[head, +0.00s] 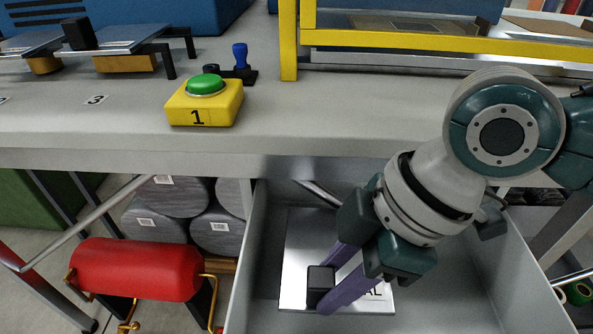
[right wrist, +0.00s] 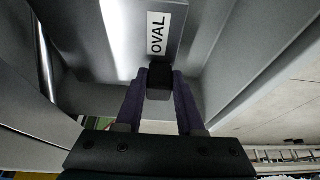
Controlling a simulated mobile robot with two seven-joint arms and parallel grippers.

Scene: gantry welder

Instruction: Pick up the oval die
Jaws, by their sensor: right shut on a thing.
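The oval die is a flat silver plate (head: 298,245) in the open grey drawer (head: 467,290), with a black block-shaped handle (head: 320,276) on it. In the right wrist view the plate (right wrist: 118,30) carries a white label reading OVAL, and the black handle (right wrist: 160,73) sits between my fingers. My right gripper (head: 330,280) reaches down into the drawer, its purple fingers shut on the handle. The fingers partly cover the plate and label in the head view. I cannot tell whether the plate touches the drawer floor. My left gripper is not in view.
The drawer walls stand close around the die. Above is the grey bench (head: 330,125) with a yellow box with green button (head: 205,100) marked 1, a blue-handled tool (head: 241,62) and a yellow frame (head: 420,42). A red cylinder (head: 135,269) and grey rolls (head: 175,195) sit below left.

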